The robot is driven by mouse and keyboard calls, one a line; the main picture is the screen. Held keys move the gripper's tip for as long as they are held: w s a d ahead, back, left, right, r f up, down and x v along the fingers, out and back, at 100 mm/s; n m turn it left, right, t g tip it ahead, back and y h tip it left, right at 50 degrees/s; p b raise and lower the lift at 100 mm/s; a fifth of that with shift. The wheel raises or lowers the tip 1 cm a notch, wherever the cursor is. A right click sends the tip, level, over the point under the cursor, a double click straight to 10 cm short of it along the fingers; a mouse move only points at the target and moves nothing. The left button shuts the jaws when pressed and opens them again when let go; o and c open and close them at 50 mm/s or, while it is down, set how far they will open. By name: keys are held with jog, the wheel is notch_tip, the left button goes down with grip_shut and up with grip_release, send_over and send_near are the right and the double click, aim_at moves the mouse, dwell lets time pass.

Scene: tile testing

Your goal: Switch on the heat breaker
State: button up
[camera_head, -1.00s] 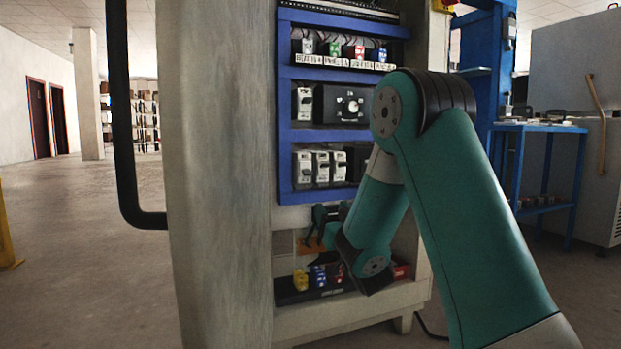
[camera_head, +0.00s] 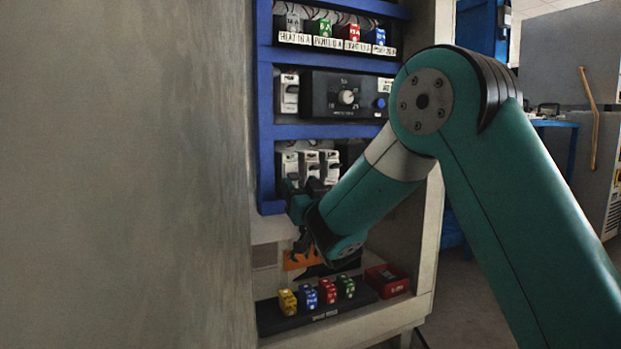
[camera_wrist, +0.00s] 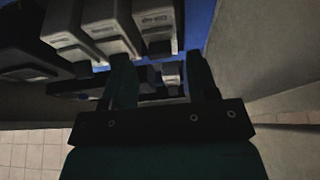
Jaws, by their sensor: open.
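In the head view, three white breakers (camera_head: 309,163) stand side by side in the lower row of the blue rack. Another white breaker (camera_head: 289,93) sits at the left of the middle row. I cannot read which is the heat breaker. A label reading HEAT 10 A (camera_head: 294,38) is under a grey fuse (camera_head: 293,22) in the top row. My gripper (camera_head: 304,186) is at the lower edge of the lower row, partly covering it. In the wrist view, my gripper (camera_wrist: 162,80) is open and empty, its fingers below large grey breakers (camera_wrist: 108,22); contact is unclear.
A black box with a knob (camera_head: 347,97) fills much of the middle row. Below my gripper, a black tray (camera_head: 325,314) holds several coloured fuses, with a red box (camera_head: 387,280) beside it. The cabinet's grey side wall (camera_head: 130,180) stands close on the left.

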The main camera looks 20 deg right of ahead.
jog(key=shift+w+r+p, duration=0.4)
jog(key=shift+w, duration=0.2)
jog(key=shift+w+a, duration=0.15)
jog(key=shift+w, duration=0.1)
jog(key=shift+c, duration=0.4)
jog(key=shift+d, duration=0.2)
jog(key=c, duration=0.8)
jog(key=shift+a+r, duration=0.1)
jog(key=shift+c, duration=0.2)
